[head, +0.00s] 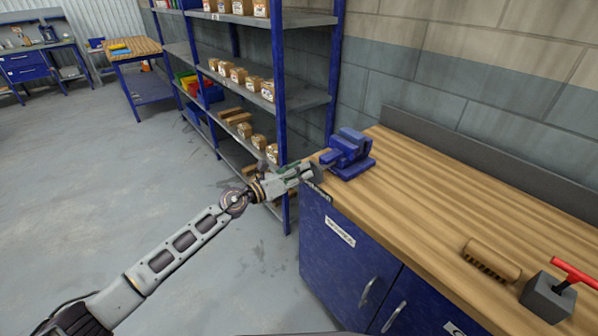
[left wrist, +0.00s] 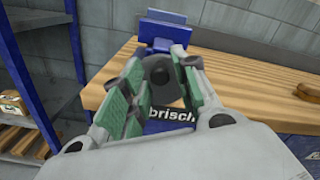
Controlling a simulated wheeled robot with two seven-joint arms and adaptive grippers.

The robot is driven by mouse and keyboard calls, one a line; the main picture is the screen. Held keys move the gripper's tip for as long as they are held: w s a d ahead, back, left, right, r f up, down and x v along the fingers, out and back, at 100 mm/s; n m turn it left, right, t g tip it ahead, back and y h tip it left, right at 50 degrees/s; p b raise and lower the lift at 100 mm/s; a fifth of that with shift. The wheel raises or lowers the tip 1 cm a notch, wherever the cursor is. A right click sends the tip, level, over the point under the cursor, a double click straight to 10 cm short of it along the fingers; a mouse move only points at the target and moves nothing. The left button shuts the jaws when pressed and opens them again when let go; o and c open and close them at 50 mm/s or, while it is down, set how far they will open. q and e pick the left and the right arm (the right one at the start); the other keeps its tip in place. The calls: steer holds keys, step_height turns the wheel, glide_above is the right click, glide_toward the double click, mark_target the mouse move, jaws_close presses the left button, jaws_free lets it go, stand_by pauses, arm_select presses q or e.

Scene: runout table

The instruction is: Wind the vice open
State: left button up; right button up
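The blue vice (head: 349,152) is mounted at the near left corner of the wooden bench top. It also shows in the left wrist view (left wrist: 165,28), beyond my fingers. My left gripper (head: 316,171) is at the vice's front end, just off the bench edge. In the left wrist view its green-padded fingers (left wrist: 157,62) stand apart on either side of a dark rounded part (left wrist: 158,74), likely the end of the vice's screw. Small gaps seem to show beside this part; firm contact cannot be made out. The vice's handle bar is not clearly visible. My right gripper is out of view.
The bench top (head: 450,190) is clear between the vice and a brown brush-like block (head: 491,261). A grey block with a red T-handle (head: 574,270) stands at the right. Blue shelving (head: 281,100) with small boxes stands close behind my left gripper.

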arm_select(q)
jaws_close()
steer(key=n, duration=0.1)
steer(key=n+p, duration=0.2)
steer(key=shift+w+a+f, duration=0.15)
steer(key=shift+w+a, duration=0.1)
steer(key=shift+w, duration=0.1)
steer(key=shift+n, duration=0.4)
steer(key=n, duration=0.1)
steer(key=n+p, duration=0.2)
steer(key=shift+w+a+f, duration=0.2)
steer(key=shift+w+f, duration=0.05)
steer(key=shift+f, duration=0.05)
